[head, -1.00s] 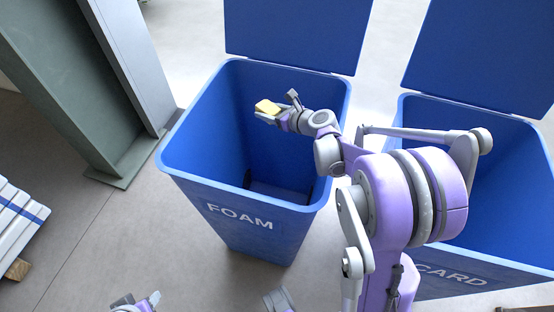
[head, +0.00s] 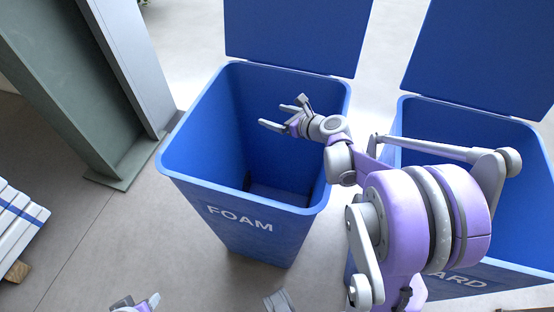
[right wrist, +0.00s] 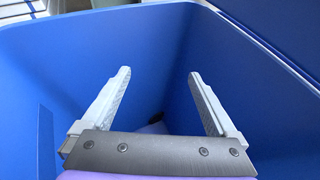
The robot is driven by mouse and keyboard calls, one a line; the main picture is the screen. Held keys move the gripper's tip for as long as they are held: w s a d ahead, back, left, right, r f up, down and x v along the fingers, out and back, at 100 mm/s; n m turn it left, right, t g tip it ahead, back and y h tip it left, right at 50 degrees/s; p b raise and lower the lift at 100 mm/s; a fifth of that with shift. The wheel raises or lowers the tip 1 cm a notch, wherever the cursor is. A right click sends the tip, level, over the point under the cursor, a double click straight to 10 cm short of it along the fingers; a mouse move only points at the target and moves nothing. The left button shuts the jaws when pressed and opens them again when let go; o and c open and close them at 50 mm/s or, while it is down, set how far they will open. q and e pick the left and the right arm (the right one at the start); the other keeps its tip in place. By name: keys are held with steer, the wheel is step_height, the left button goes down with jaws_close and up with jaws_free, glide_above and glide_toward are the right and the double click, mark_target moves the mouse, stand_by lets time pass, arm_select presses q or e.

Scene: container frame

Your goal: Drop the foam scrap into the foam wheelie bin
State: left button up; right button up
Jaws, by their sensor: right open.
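The blue foam wheelie bin (head: 185,172), marked FOAM, stands open in the middle of the head view with its lid (head: 295,35) tipped back. My right gripper (head: 272,115) is open over the bin's mouth, with nothing between its fingers. In the right wrist view the spread fingers of the right gripper (right wrist: 158,78) are empty, with blue bin walls (right wrist: 60,75) around them. The yellow foam scrap is not visible in either view now. A small part of my left arm shows at the bottom left edge of the head view; its jaw state is unclear.
A second blue bin (head: 530,175), marked CARD, stands open at the right, partly behind my right arm. A grey-green steel column (head: 75,90) stands close to the foam bin's left. White boards (head: 15,225) with a blue stripe lie at the far left. Floor is clear between.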

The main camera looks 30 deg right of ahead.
steer(key=v, duration=0.7)
stand_by(0.3)
